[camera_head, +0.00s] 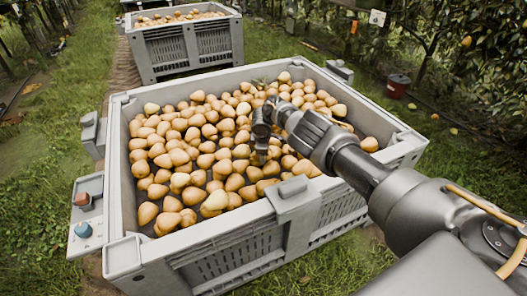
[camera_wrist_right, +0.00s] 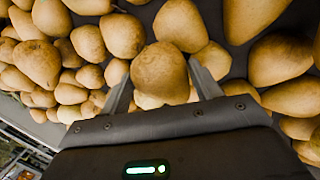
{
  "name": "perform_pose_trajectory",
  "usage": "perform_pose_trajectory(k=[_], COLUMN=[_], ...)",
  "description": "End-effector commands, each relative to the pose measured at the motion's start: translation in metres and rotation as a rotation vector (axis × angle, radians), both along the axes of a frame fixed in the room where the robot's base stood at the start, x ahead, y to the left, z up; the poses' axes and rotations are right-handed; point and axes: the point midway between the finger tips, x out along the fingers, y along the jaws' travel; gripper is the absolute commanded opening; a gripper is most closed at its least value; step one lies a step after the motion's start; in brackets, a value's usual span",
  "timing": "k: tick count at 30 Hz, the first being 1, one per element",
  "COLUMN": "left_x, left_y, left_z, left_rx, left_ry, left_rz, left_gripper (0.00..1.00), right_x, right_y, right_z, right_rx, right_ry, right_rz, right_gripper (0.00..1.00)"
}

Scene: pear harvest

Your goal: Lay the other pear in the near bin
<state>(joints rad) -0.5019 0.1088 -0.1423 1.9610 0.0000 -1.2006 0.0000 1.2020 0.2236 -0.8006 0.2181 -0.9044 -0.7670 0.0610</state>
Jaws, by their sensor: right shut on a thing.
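The near bin (camera_head: 222,233) is a large grey crate filled with yellow-brown pears (camera_head: 180,155). My right arm reaches over its right side from the right. My right gripper (camera_head: 262,150) points down into the bin, among or just above the pears. In the right wrist view, its two fingers (camera_wrist_right: 163,80) are shut on a pear (camera_wrist_right: 160,70), one on each side. Other pears lie close around and beneath it, and I cannot tell whether the held pear touches them. In the head view the held pear is hard to pick out behind the gripper. My left gripper is not in view.
A second grey bin (camera_head: 160,58) with pears stands behind on the path. A box with red and blue knobs (camera_head: 86,225) is at the near bin's left side. A dark red bucket (camera_head: 398,86) stands on the grass to the right, near trees.

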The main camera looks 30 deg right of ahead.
Motion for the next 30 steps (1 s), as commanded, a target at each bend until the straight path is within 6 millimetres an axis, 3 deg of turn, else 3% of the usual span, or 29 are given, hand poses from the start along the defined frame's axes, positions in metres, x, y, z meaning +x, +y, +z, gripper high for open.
perform_pose_trajectory(k=[1, 2, 8, 19, 30], left_x=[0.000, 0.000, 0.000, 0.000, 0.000], left_y=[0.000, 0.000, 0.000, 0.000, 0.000], left_z=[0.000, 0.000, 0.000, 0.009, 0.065], left_rx=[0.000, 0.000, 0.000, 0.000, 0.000], left_ry=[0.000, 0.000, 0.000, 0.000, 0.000], left_rz=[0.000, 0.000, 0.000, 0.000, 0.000], left_gripper=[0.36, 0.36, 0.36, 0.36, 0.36], right_x=[0.000, 0.000, 0.000, -0.001, -0.014], right_y=[0.000, 0.000, 0.000, 0.000, 0.009], right_z=[0.000, 0.000, 0.000, 0.008, 0.067], right_rx=[0.000, 0.000, 0.000, -0.001, 0.000], right_ry=[0.000, 0.000, 0.000, -0.001, -0.001], right_rz=[0.000, 0.000, 0.000, 0.001, 0.002], right_gripper=[0.35, 0.64, 0.88, 0.88, 0.88])
